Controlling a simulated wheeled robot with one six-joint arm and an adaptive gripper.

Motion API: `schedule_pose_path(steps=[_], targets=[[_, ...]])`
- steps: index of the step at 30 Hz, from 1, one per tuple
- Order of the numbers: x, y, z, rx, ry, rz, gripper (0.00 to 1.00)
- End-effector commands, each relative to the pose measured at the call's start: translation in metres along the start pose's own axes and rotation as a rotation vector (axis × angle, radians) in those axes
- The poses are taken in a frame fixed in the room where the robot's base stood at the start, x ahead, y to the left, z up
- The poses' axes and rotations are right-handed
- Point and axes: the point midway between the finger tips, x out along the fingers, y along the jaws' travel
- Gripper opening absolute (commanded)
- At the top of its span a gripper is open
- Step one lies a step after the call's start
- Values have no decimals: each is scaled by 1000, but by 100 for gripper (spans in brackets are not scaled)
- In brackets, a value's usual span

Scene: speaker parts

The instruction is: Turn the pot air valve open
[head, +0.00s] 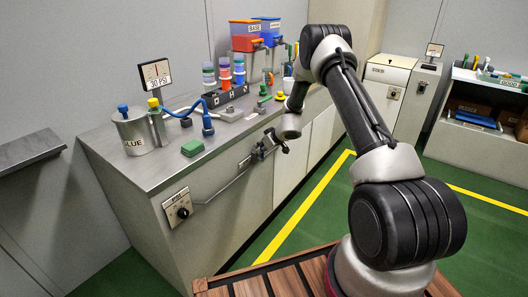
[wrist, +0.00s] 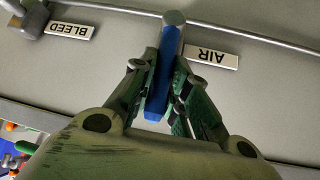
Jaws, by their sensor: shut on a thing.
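The air valve's blue lever (wrist: 161,72) stands between my fingers in the wrist view, with a grey end at its top. The upside-down AIR label (wrist: 210,57) is just right of it. My gripper (wrist: 157,66) is shut on the blue lever, one finger on each side. In the head view my gripper (head: 266,149) is at the front face of the bench, where a thin pipe (head: 226,186) ends. The lever cannot be made out there. The steel glue pot (head: 133,133) stands on the bench top at left.
A grey fitting (wrist: 30,18) and the BLEED label (wrist: 70,28) lie left of the lever. A knob box (head: 178,207) is on the bench front. The bench top (head: 120,163) holds a gauge (head: 155,75), a green block (head: 192,147) and several coloured parts. Green floor is clear at right.

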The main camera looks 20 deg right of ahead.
Motion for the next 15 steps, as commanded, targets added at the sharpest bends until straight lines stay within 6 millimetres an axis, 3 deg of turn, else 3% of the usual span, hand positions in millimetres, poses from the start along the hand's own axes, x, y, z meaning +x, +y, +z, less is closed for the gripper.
schedule_pose_path(steps=[12,13,15], targets=[[2,0,0,-5,-1,2,0],[2,0,0,-5,-1,2,22],[2,0,0,-5,-1,2,34]])
